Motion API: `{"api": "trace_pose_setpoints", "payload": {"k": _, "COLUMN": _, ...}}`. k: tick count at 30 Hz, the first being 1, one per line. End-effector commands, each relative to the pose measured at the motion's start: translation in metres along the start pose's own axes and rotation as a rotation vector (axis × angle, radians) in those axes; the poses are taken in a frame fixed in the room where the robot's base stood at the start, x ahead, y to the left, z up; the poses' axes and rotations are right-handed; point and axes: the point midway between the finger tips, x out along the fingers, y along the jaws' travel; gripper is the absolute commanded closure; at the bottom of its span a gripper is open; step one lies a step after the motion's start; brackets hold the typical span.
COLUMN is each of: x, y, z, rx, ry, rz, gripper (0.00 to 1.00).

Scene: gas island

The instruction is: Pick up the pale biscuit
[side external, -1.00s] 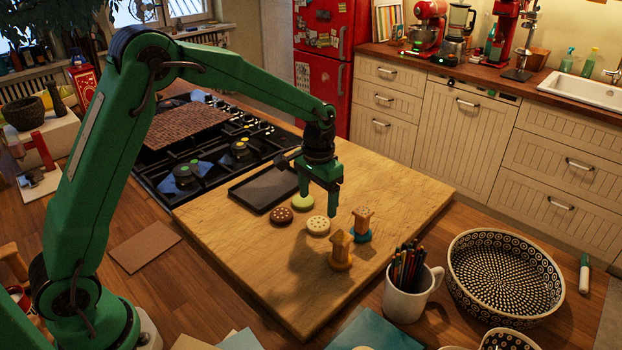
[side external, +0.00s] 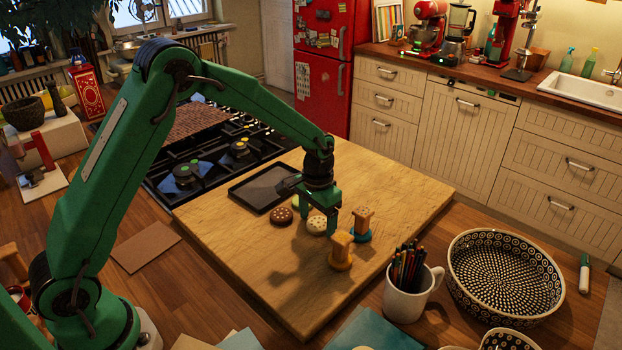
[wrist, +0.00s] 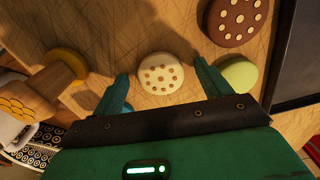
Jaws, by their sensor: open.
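The pale biscuit (side external: 317,227), round and cream with small dots, lies flat on the wooden board (side external: 235,250). My gripper (side external: 319,217) is low over it, pointing down, with its fingers on either side in the picture. In the wrist view the pale biscuit (wrist: 160,73) shows between the two open fingers of my gripper (wrist: 163,78), with gaps on both sides. Nothing is held. The exact height of the fingertips above the board is hard to tell.
A dark brown dotted biscuit (side external: 281,216) and a green biscuit (wrist: 238,74) lie close by. Two wooden pieces, one with an orange base (side external: 340,252) and one with a blue base (side external: 360,228), stand to the right. A dark tray (side external: 263,189) lies behind. The board's front left is clear.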

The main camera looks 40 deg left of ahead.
Motion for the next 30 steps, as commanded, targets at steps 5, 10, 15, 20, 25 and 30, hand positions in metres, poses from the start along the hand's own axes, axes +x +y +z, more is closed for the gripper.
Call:
{"api": "trace_pose_setpoints", "payload": {"k": 5, "x": 0.0006, "y": 0.0000, "z": -0.0001, "rx": 0.000, "ry": 0.001, "rz": 0.000, "gripper": 0.23}}
{"api": "trace_pose_setpoints", "payload": {"k": 10, "x": 0.0005, "y": 0.0000, "z": -0.0001, "rx": 0.000, "ry": 0.000, "rz": 0.000, "gripper": 0.23}}
{"api": "trace_pose_setpoints", "payload": {"k": 15, "x": 0.0003, "y": -0.0001, "z": -0.0001, "rx": 0.000, "ry": 0.000, "rz": 0.000, "gripper": 0.29}}
{"api": "trace_pose_setpoints", "payload": {"k": 20, "x": 0.0003, "y": -0.0001, "z": -0.0001, "rx": 0.000, "ry": 0.000, "rz": 0.000, "gripper": 0.60}}
{"api": "trace_pose_setpoints", "payload": {"k": 25, "x": 0.0002, "y": 0.0000, "z": -0.0002, "rx": 0.000, "ry": 0.001, "rz": 0.000, "gripper": 0.72}}
{"api": "trace_pose_setpoints", "payload": {"k": 30, "x": -0.0003, "y": -0.0001, "z": -0.0002, "rx": 0.000, "ry": 0.001, "rz": 0.000, "gripper": 0.72}}
